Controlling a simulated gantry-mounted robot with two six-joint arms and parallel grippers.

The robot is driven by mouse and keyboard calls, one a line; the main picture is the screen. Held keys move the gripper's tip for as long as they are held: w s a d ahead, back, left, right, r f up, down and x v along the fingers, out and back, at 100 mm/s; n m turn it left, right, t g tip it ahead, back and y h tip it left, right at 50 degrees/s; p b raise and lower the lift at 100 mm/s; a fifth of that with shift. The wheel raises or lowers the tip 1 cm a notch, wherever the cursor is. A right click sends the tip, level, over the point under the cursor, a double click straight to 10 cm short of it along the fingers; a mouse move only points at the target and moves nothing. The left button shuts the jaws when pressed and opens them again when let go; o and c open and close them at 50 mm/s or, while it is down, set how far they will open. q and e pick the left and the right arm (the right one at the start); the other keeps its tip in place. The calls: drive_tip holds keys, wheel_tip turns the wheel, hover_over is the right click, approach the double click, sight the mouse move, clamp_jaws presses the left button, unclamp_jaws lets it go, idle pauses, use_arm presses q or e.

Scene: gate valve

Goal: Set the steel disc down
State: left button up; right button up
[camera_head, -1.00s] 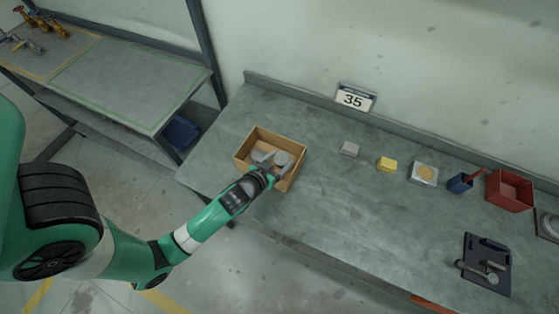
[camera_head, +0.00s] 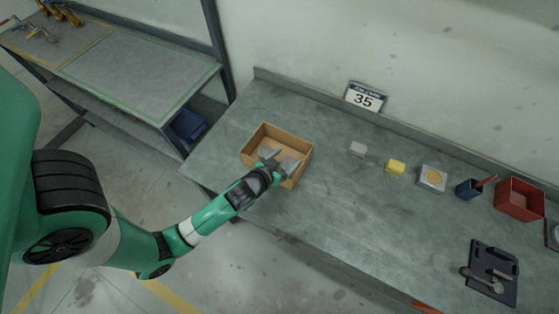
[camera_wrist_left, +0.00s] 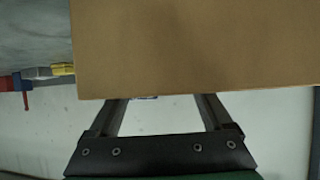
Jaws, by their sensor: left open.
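A brown cardboard box (camera_head: 299,180) stands on the workbench. Grey round shapes show inside it; the one at the right, partly hidden by my gripper, looks like the steel disc (camera_head: 289,165). My left gripper (camera_head: 281,159) is over the box with its fingers apart. In the left wrist view the open fingers of the left gripper (camera_wrist_left: 160,105) run behind a plain brown box wall (camera_wrist_left: 195,50), which hides their tips. No disc shows between the fingers there. My right gripper is in neither view.
The bench's front middle is clear.

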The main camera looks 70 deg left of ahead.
use_arm(q)
drive_tip(key=p+v, duration=0.1)
drive_tip(key=v, duration=1.1)
drive_tip(key=shift+r, duration=0.45)
